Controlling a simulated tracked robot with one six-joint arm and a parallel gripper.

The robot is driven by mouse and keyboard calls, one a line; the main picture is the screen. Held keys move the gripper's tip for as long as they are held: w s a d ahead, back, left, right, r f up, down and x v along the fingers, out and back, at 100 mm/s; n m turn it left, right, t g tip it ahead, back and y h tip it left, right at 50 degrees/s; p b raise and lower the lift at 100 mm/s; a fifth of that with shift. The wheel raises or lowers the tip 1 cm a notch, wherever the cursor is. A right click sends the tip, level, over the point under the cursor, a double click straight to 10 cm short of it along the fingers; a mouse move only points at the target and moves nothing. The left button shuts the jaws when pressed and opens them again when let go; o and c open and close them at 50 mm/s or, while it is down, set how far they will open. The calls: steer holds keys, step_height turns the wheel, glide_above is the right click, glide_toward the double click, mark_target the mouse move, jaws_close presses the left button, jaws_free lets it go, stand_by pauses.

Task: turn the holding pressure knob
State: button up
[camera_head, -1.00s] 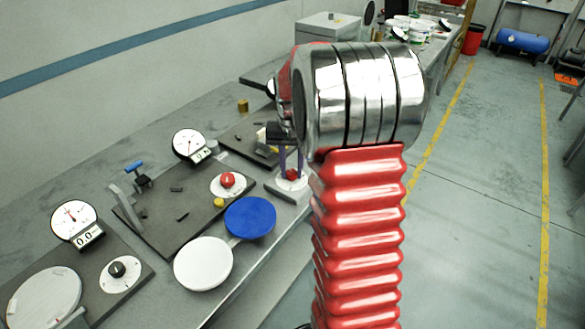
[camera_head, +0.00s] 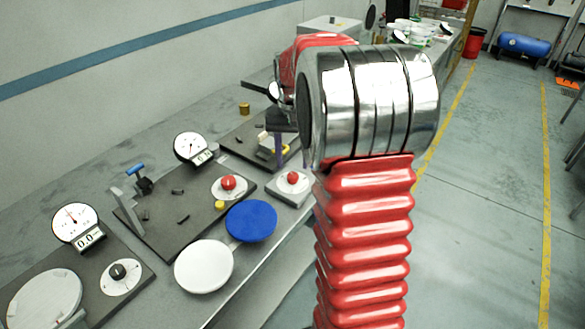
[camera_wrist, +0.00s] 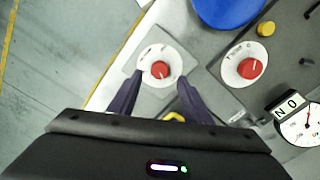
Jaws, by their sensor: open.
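A red knob (camera_head: 292,178) on a white dial sits on a small grey plate at the bench's front edge. In the wrist view this knob (camera_wrist: 160,69) shows just beyond and between my fingertips, with a pale pointer mark. A second red knob (camera_head: 228,183) on a white dial is on a dark board; it also shows in the wrist view (camera_wrist: 251,69). A black knob (camera_head: 117,270) is at the lower left. I cannot read which is the holding pressure knob. My gripper (camera_wrist: 160,79) is open and empty, its purple fingers spread, apart from the knobs.
A blue disc (camera_head: 251,221) and a white disc (camera_head: 204,265) lie at the front edge. A small yellow cylinder (camera_head: 220,205) is near the second red knob. Floor lies open to the right.

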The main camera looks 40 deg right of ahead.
mark_target(292, 173)
step_height(292, 173, up, 9)
stand_by(0.3)
steer(key=shift+w+f, duration=0.1)
stand_by(0.4)
steer(key=s+a+f+n+t, duration=0.2)
steer(key=s+a+n+t, duration=0.3)
steer(key=s+a, duration=1.6)
steer(key=a+n, duration=0.2)
steer(key=a, duration=0.1)
steer(key=shift+n+t, duration=0.3)
steer(key=shift+n, duration=0.1)
steer(key=shift+a, duration=0.1)
stand_by(0.5)
